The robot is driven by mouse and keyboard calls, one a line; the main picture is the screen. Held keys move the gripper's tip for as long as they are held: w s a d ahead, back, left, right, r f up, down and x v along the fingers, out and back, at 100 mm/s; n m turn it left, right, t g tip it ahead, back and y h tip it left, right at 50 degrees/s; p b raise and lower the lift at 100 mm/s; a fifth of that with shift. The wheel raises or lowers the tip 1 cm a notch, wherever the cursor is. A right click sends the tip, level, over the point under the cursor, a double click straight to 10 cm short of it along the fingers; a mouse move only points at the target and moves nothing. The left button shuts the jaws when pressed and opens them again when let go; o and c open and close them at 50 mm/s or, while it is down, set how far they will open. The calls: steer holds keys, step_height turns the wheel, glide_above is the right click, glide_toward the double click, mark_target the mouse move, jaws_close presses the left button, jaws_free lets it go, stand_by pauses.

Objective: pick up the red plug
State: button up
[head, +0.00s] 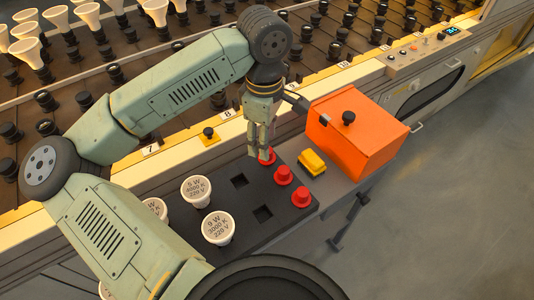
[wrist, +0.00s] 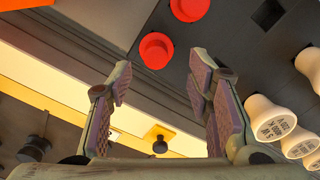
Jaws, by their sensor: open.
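Three red plugs stand in a row along the right side of the dark tray (head: 262,236): a far one (head: 268,157), a middle one (head: 283,175) and a near one (head: 301,197). My gripper (head: 260,152) points down at the far plug and partly covers it in the head view. In the wrist view my gripper (wrist: 160,70) is open. One red plug (wrist: 156,50) shows between the fingertips in the picture, with nothing held. I cannot tell how far the tips are above it. A second red plug (wrist: 190,8) shows at the top edge.
An orange box (head: 355,135) with a black knob and a yellow block (head: 312,162) are close on the right. Behind is a rack of black sockets and bulbs (head: 30,50).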

steer(key=shift+w+d+f+p, duration=0.1)
steer(key=shift+d+f+p, duration=0.05)
steer(key=shift+f, duration=0.8)
steer(key=shift+w+d+f+p, duration=0.1)
steer(key=shift+f+p, duration=0.05)
steer(key=shift+f, duration=0.75)
steer(key=shift+c, duration=0.6)
steer(key=c, duration=1)
jaws_close()
step_height(320, 180, up, 10)
steer(key=b, duration=0.1)
steer(key=shift+s, duration=0.2)
